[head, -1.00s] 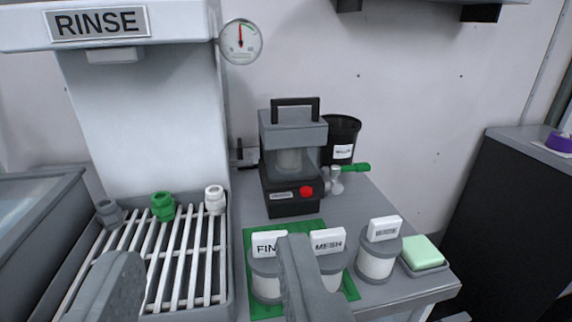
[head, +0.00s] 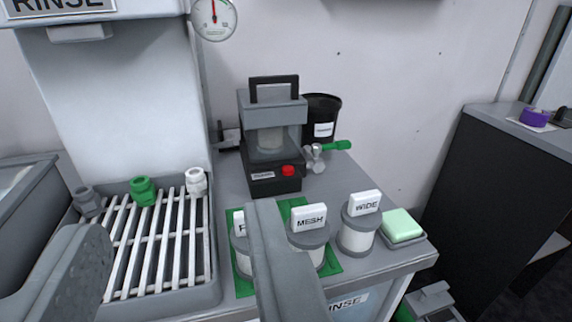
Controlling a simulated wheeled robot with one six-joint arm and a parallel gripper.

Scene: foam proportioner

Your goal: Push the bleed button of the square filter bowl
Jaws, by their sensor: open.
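The square filter bowl (head: 270,142) stands upright at the back of the grey counter, with a clear square body, a grey top with a black handle, and a black base. A red button (head: 288,170) sits on the front of that base, at its right side. My gripper (head: 170,245) is open and empty in the foreground, its two fingers wide apart. It is nearer the camera than the bowl and to its lower left, apart from it. The right finger hides part of a labelled canister and the green mat.
Labelled canisters, MESH (head: 308,235) and WIDE (head: 358,222), stand in front of the bowl. A valve with a green lever (head: 336,146) and a black bucket (head: 322,118) are at its right. A slatted rack (head: 160,235) with several fittings is left. A green sponge (head: 402,226) lies right.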

